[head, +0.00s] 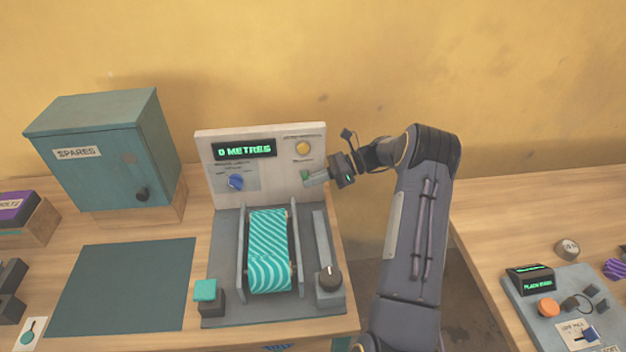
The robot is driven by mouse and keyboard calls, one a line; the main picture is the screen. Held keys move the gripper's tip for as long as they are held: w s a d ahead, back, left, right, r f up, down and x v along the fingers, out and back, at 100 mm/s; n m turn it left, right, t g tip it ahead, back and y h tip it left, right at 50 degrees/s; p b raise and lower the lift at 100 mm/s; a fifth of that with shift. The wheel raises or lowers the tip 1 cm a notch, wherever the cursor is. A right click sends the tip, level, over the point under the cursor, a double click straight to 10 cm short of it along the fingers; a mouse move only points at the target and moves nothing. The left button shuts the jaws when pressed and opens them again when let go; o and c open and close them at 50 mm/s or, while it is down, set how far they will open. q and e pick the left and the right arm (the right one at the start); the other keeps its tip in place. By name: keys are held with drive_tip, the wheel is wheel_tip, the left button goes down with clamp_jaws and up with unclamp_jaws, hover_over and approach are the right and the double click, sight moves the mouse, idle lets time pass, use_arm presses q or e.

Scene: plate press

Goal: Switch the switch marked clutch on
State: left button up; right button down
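The machine has an upright pale panel (235,143) with a green-lit display (244,149) reading "0 METRES". A blue knob (236,182) sits on its left side and a yellow round button or lamp (303,148) at upper right. A small green part (305,175) shows at the panel's right, right by the fingertips; I cannot tell whether it is the clutch switch, as the small labels are unreadable. My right gripper (309,179) comes in from the right, its fingers at the panel's lower right. Whether they are apart or touching the green part is unclear. My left gripper is not in view.
A striped teal roll (269,250) lies between side plates in front of the panel. A teal SPARES cabinet (105,150) stands left, above a bare mat (120,288). Another control box (548,309) is at right.

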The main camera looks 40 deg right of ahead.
drive_tip(key=shift+w+d+r, duration=0.1)
drive_tip(key=shift+w+r, duration=0.15)
drive_tip(key=shift+r, duration=0.45)
drive_tip(key=f+b+v, duration=0.1)
drive_tip(key=b+v, duration=0.1)
drive_tip(key=v, duration=0.5)
drive_tip(key=shift+s+d, duration=0.25)
drive_tip(key=shift+s, duration=0.15)
